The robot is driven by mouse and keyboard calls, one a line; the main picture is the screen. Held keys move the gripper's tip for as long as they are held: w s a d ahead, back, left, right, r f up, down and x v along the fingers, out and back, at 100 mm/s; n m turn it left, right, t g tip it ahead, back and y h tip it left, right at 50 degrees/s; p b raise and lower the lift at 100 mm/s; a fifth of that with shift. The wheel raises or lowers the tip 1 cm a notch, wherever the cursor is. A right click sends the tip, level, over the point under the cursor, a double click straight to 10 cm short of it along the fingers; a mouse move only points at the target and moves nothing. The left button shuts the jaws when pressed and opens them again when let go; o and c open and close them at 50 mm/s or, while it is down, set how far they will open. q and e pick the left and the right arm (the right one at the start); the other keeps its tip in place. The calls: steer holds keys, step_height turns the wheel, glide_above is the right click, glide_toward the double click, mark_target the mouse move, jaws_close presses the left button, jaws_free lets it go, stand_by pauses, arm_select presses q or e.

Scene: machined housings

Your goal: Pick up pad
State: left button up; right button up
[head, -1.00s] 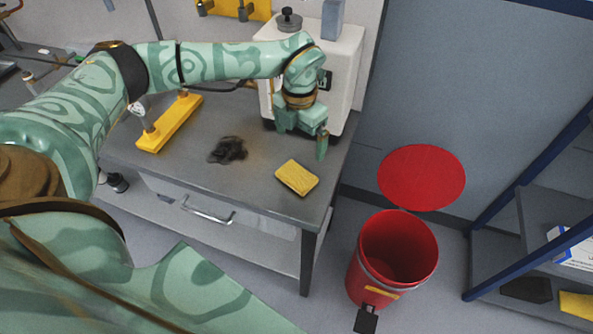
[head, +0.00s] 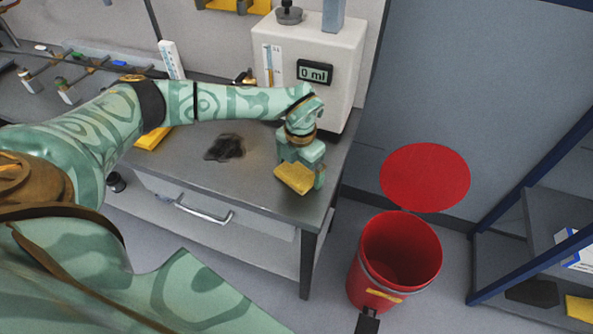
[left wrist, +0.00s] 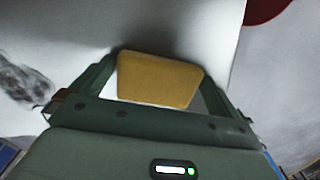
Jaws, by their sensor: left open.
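The yellow pad (head: 294,179) lies on the grey workbench near its front right corner. My left gripper (head: 300,172) is over it, pointing down, with its jaws open. In the left wrist view, the pad (left wrist: 160,80) shows between the two spread fingers of my left gripper (left wrist: 158,85). A narrow gap shows on the pad's right, and its left edge is close to the left finger. I cannot tell whether a finger touches it. My right gripper is not in view.
A dark smudge (head: 225,147) marks the workbench (head: 190,180) left of the pad. A white machine (head: 338,70) reading "0 ml" stands behind my gripper. A red bin (head: 372,285) with its lid (head: 425,178) raised stands on the floor at the right.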

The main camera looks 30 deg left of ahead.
mark_target(300, 169)
arm_select(q)
steer(key=c, duration=0.8)
steer(key=shift+o, duration=0.2)
steer(key=shift+r, duration=0.15)
steer(key=shift+r, duration=0.25)
step_height(300, 169, up, 3)
steer(key=shift+f+p, duration=0.2)
steer(key=shift+p, duration=0.35)
steer(key=s+d+r+p, duration=0.3)
steer(key=s+d+r, duration=0.3)
steer(key=s+r, duration=0.3)
steer(key=s, duration=0.3)
steer(key=shift+s+r, duration=0.3)
steer(key=shift+r, duration=0.05)
steer(key=shift+o, duration=1.2)
steer(key=shift+r, duration=0.1)
steer(key=shift+c, duration=0.5)
